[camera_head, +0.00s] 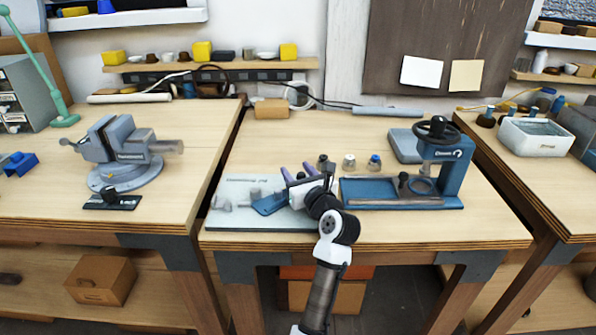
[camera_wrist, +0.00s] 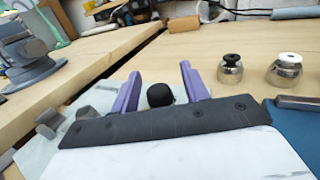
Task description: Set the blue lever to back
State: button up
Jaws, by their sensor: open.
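In the wrist view a round black knob (camera_wrist: 160,95) shows between the fingers of my gripper (camera_wrist: 160,78), with a gap on each side. It may be the top of the lever, but I cannot tell. A blue flat piece (camera_head: 268,204) lies on the board just left of my wrist; I cannot tell whether it belongs to the lever. The lever's shaft is not clearly visible, so its setting cannot be read.
A blue press (camera_head: 452,180) with a black handwheel stands to the right. Small jars (camera_head: 349,161) stand behind my gripper. A grey vise (camera_head: 118,150) is on the left bench. The centre bench's back left is mostly clear.

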grip_shut()
dwell(0.3)
